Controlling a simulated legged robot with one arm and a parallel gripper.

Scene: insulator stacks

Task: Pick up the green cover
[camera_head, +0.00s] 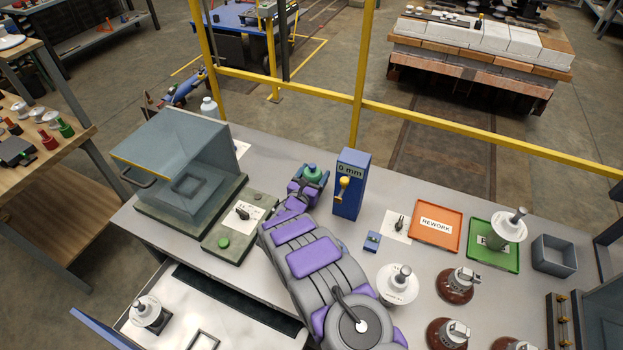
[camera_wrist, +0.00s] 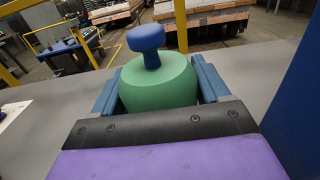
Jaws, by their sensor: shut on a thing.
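The green cover (camera_head: 312,173) is a rounded green piece between the fingers of my gripper (camera_head: 311,178), near the back of the grey table. In the wrist view the green cover (camera_wrist: 160,85) fills the space between the two blue fingers of my gripper (camera_wrist: 158,92), which press on its left and right sides. A blue knob (camera_wrist: 146,45) stands on top of the cover. The cover looks upright. Its underside is hidden behind the gripper, and I cannot tell whether it touches the table.
A blue box marked 0 mm (camera_head: 351,185) stands right of my gripper. A grey chamber with a handle (camera_head: 180,165) stands left, beside a base with a green button (camera_head: 223,243). An orange REWORK tray (camera_head: 436,223) and a green tray (camera_head: 493,245) lie right. Yellow rails (camera_head: 357,95) run behind.

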